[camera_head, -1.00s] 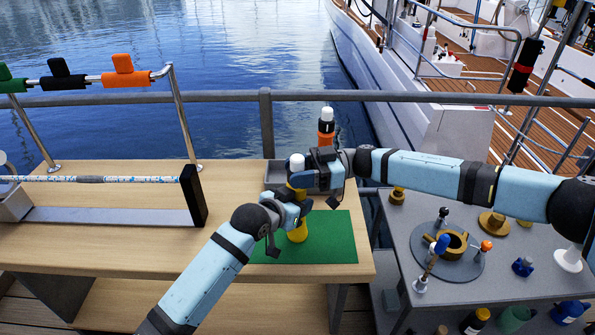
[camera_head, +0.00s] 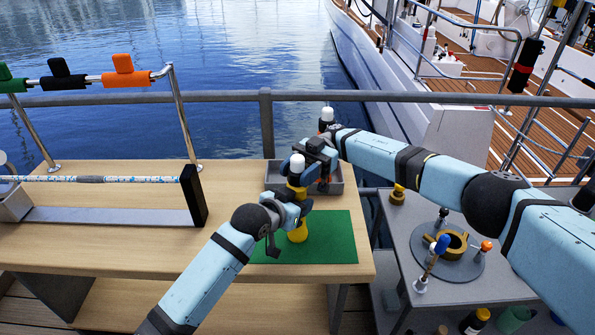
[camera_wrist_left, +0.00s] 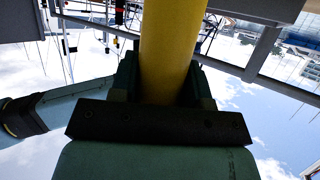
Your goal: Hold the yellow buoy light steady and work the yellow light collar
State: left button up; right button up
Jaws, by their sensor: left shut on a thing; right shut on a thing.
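The yellow buoy light (camera_head: 298,235) stands upright on a green mat (camera_head: 335,245), with a white top (camera_head: 298,162). My left gripper (camera_head: 293,212) is shut around its yellow body, low down. In the left wrist view the yellow body (camera_wrist_left: 172,45) runs between the left jaws (camera_wrist_left: 165,88). My right gripper (camera_head: 299,180) is above the left one, shut on the light's upper part at the collar, just below the white top. The collar itself is mostly hidden by the right gripper's fingers.
Behind stands a grey bin (camera_head: 345,183) and another light with a white top (camera_head: 326,114), partly hidden by my right arm. A grey table (camera_head: 392,232) with fittings is at right. A rail with coloured grips (camera_head: 125,78) is at left. The bench front left is clear.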

aim_at(297, 158)
pick_arm(q)
jog(key=shift+f, duration=0.25)
pick_arm(e)
jog(key=shift+a, duration=0.1)
jog(key=o, duration=0.7)
jog(key=shift+c, duration=0.2)
notch_tip(297, 158, up, 10)
jog(key=shift+s+r, duration=0.1)
pick_arm(q)
jog(key=o, duration=1.1)
jog(key=shift+r, duration=0.1)
